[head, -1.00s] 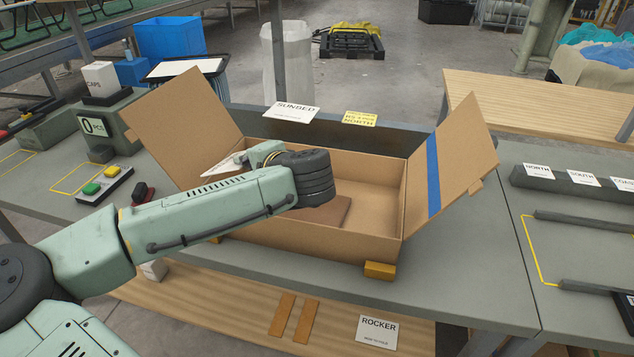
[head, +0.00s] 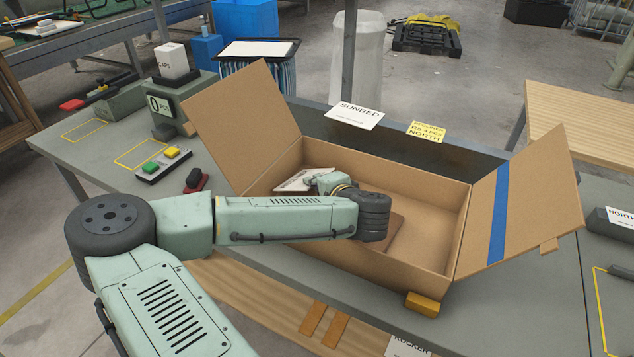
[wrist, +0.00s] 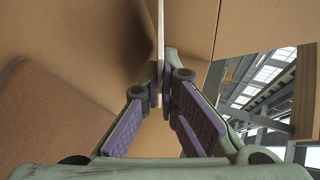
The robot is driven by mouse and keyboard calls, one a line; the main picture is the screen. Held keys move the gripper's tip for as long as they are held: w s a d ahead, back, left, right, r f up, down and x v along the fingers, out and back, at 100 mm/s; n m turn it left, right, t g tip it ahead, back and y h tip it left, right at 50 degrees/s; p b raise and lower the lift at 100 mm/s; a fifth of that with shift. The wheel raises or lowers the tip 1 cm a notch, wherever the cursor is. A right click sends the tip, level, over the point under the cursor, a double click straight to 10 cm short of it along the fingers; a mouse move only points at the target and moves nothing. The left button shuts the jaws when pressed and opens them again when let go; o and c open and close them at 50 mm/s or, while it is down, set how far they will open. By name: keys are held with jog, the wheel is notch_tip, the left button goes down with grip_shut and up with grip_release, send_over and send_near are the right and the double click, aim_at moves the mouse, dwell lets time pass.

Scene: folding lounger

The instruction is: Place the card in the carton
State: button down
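The open carton (head: 432,272) stands on the grey bench with its side flaps spread; a blue stripe marks the right flap. The white printed card (head: 302,181) is at the carton's left inner end, tilted. My gripper (wrist: 167,95) is shut on the card, which shows edge-on as a thin pale strip (wrist: 160,40) between the purple-padded fingers in the wrist view. In the head view my wrist reaches over the carton's front wall and hides part of its inside. Whether the card touches the carton floor I cannot tell.
A reddish-brown flat piece (head: 392,228) lies in the carton, partly behind my wrist. A SUNBED sign (head: 355,115) and a yellow label (head: 427,132) are behind the carton. A button box (head: 163,164) stands left. The carton's right half looks free.

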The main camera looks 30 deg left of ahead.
jog(key=shift+f, duration=0.35)
jog(key=shift+f, duration=0.2)
jog(key=c, duration=1.8)
grip_release()
jog(key=shift+r, duration=0.1)
